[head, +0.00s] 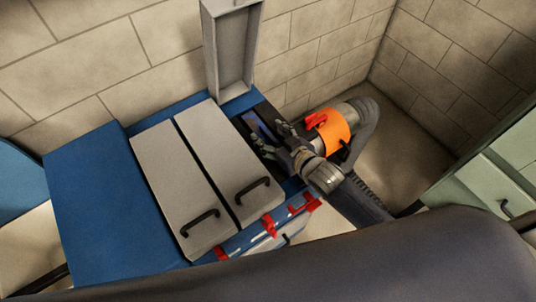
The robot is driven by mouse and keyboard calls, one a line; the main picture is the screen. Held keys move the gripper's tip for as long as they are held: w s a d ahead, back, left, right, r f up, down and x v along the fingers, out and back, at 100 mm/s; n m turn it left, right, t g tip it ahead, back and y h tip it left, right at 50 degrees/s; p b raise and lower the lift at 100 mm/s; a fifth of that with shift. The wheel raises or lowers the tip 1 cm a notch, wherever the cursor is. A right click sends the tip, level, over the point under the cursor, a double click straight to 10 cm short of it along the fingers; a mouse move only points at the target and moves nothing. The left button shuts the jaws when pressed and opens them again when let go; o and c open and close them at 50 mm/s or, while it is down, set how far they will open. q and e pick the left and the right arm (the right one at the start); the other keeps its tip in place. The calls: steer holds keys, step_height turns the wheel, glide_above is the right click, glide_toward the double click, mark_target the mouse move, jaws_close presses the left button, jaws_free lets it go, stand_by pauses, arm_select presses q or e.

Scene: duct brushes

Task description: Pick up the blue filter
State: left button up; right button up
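A dark open slot at the right side of the blue cabinet (95,200) holds a bluish panel (257,126), which looks like the blue filter. Only a small part of it shows; my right gripper and the slot's edges hide the rest. My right gripper (270,139) reaches in from the lower right, with its fingers spread over the slot near the bluish panel. I cannot tell whether a finger touches it. My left gripper is not in view.
Two grey covers with black handles (202,221) lie left of the slot. A grey upright channel (232,55) stands behind it. A duct with an orange band (332,129) is close on the right. Red clips (270,225) line the front edge. Brick walls enclose the back.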

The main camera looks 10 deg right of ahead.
jaws_close()
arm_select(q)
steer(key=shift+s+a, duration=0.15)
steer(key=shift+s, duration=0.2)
arm_select(e)
steer(key=shift+r, duration=0.2)
